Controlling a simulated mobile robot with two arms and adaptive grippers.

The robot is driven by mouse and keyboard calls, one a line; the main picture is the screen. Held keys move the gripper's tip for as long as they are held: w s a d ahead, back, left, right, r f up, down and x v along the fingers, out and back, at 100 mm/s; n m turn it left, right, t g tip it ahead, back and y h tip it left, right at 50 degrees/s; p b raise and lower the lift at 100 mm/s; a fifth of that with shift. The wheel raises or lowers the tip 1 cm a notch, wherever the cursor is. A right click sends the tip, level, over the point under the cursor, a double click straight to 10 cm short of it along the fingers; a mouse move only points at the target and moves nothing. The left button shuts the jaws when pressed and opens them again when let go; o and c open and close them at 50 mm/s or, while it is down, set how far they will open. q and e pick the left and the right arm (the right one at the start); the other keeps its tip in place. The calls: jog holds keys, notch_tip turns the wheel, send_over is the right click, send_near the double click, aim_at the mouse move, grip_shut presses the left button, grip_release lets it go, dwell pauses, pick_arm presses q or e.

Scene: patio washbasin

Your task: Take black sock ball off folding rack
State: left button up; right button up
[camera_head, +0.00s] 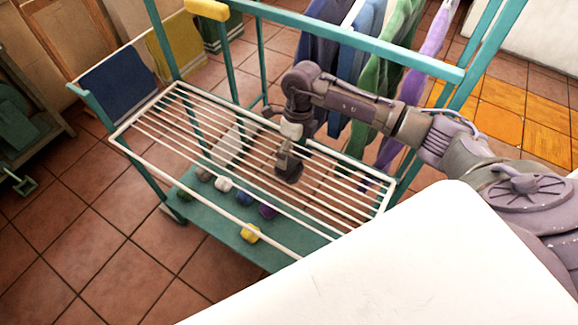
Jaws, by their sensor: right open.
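The folding rack (160,125) has a teal frame and a top of white bars. My right gripper (289,168) points down over the bars, right of the rack's middle, and is open. A dark rounded shape shows at its fingertips. I cannot tell whether this is the black sock ball or part of the fingers, and no other black ball is clear on the bars. My left gripper is not in view.
On the teal lower shelf (268,252) lie several sock balls, among them white (223,184), blue (244,198) and yellow (250,233). Clothes (372,100) hang behind my right arm. A white surface (420,270) fills the front right.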

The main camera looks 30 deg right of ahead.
aim_at(290, 162)
jog(key=shift+s+a+f+p, duration=0.2)
jog(key=shift+f+p, duration=0.1)
jog(key=shift+f, duration=0.1)
jog(key=f, duration=0.1)
jog(key=f+p, duration=0.1)
jog(key=f, duration=0.1)
jog(key=shift+s+a+f, duration=0.15)
jog(key=shift+a+f, duration=0.1)
jog(key=shift+a, duration=0.1)
jog(key=shift+f, duration=0.35)
jog(key=shift+c, duration=0.3)
jog(key=c, duration=1.2)
jog(key=shift+o, duration=0.2)
jog(key=shift+r, duration=0.15)
